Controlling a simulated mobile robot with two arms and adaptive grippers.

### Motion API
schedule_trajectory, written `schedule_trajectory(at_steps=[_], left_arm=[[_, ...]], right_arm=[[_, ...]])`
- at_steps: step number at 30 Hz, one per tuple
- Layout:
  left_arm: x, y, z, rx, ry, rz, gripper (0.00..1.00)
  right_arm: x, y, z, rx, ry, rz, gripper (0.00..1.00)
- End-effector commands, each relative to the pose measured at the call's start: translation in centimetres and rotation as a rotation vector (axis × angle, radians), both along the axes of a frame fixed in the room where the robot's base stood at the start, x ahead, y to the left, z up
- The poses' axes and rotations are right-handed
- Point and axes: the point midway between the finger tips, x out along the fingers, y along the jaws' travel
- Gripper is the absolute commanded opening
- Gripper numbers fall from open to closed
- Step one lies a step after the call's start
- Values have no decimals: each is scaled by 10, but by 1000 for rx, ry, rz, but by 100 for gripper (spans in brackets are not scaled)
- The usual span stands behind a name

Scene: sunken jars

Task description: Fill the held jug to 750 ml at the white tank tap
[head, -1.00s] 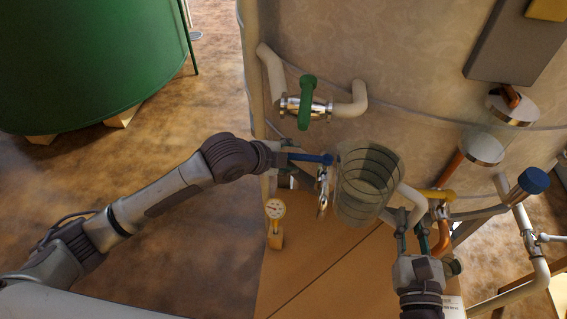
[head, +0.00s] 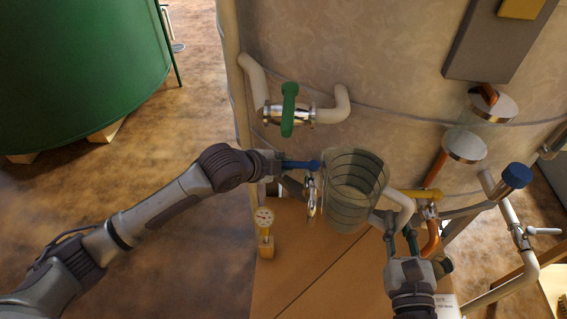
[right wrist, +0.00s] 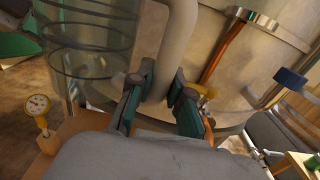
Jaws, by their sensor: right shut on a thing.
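The jug (head: 353,205) is clear with dark ring marks and stands nearly upright in front of the pale tank (head: 370,60). My right gripper (head: 402,228) is shut on its cream handle (head: 403,203). In the right wrist view, the fingers (right wrist: 161,90) sit on both sides of the handle (right wrist: 178,40), with the jug (right wrist: 90,45) at left. A metal tap (head: 311,195) with a blue lever (head: 302,165) is just left of the jug; its outlet is hard to make out. My left gripper (head: 278,166) is at the lever's left end; its finger opening is unclear. I cannot read any water level.
A green-handled valve (head: 289,110) on a cream pipe is above the tap. A yellow lever (head: 420,194) and copper pipe are right of the jug. A dial gauge (head: 264,217) stands left on the wooden platform (head: 300,275). A green tank (head: 80,70) is far left.

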Motion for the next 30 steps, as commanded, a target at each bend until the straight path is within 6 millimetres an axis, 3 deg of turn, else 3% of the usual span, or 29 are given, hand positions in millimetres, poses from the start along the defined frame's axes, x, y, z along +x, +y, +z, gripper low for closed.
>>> schedule_trajectory(at_steps=[2,3,8,20,30], left_arm=[[0,0,0,0,0,0,0],[0,0,0,0,0,0,22],[0,0,0,0,0,0,49],[-3,4,4,1,0,1,50],[-42,37,44,2,-2,1,50]], right_arm=[[0,0,1,1,-1,0,0],[0,0,1,1,-1,0,0],[0,0,1,1,-1,0,0],[0,0,1,1,-1,0,0],[0,0,1,1,-1,0,0]])
